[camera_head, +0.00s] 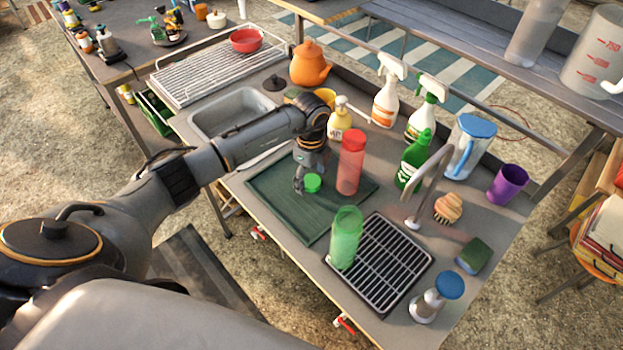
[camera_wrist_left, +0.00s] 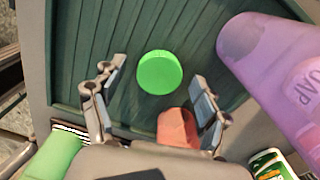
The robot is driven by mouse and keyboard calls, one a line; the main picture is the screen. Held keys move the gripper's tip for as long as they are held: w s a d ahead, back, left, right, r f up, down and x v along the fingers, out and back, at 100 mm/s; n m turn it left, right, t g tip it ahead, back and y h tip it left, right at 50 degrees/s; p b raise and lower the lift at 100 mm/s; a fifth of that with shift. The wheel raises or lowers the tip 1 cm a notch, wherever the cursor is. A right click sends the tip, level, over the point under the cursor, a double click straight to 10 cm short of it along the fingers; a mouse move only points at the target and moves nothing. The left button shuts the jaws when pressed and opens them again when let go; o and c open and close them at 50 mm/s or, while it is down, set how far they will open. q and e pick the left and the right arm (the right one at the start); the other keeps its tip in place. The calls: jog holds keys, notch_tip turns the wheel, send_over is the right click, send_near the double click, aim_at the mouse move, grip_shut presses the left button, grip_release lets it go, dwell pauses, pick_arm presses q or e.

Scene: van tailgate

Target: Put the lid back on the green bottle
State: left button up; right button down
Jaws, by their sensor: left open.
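The translucent green bottle (camera_head: 345,240) stands upright at the left edge of the black rack in the head view. The round green lid (camera_head: 312,183) is over the dark green ribbed board (camera_head: 275,205), apart from the bottle. My left gripper (camera_head: 305,186) is at the lid, pointing down. In the left wrist view the lid (camera_wrist_left: 160,72) shows between and slightly beyond the spread fingers of my left gripper (camera_wrist_left: 158,76), with no clear contact. A green shape at that view's lower left (camera_wrist_left: 55,157) looks like the bottle. My right gripper is out of view.
A red bottle (camera_head: 350,165) stands close right of my left gripper. The tap (camera_head: 425,190) and a green dish-soap bottle (camera_head: 413,160) are further right. The black rack (camera_head: 390,275) has bare room right of the green bottle. A sink (camera_head: 232,112) lies behind my left arm.

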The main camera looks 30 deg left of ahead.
aim_at(311, 181)
pick_arm(q)
jog(key=c, duration=0.8)
jog(key=shift+r, duration=0.1)
notch_tip(311, 181, up, 10)
jog(key=b, duration=0.2)
